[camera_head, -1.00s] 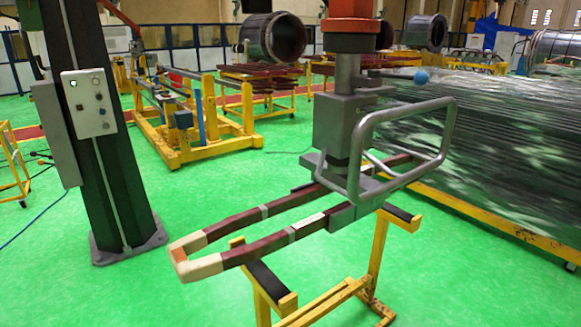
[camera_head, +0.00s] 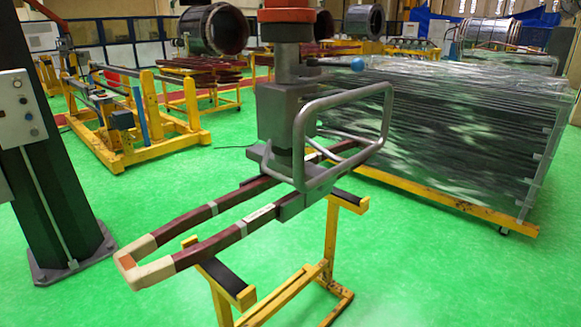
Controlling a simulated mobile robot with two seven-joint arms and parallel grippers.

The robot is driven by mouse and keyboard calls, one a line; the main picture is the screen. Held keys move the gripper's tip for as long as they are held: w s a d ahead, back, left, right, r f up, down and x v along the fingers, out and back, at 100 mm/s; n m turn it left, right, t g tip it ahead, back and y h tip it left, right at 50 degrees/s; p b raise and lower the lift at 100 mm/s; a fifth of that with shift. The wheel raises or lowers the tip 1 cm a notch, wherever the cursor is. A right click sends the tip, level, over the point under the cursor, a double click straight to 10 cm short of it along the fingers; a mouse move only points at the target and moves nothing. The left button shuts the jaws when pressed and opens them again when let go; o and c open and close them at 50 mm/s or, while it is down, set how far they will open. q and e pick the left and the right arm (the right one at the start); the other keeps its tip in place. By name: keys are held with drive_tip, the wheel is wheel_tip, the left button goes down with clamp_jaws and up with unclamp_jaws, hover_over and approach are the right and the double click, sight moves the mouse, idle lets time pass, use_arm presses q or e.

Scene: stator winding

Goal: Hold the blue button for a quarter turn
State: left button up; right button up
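A blue round knob (camera_head: 358,63) shows on the far side of the grey lifting tool (camera_head: 287,115), just above its bent tube handle (camera_head: 345,103). I cannot tell whether this knob is the blue button. A pale control panel (camera_head: 20,108) with small round buttons is on the dark column at the left edge, partly cut off by the frame. Neither of my grippers is in view.
The lifting tool sits over a long brown coil (camera_head: 215,225) above a yellow stand (camera_head: 325,250) with black pads. A plastic-wrapped stack (camera_head: 440,135) on a yellow cart is at the right. The dark column (camera_head: 60,205) stands at the left.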

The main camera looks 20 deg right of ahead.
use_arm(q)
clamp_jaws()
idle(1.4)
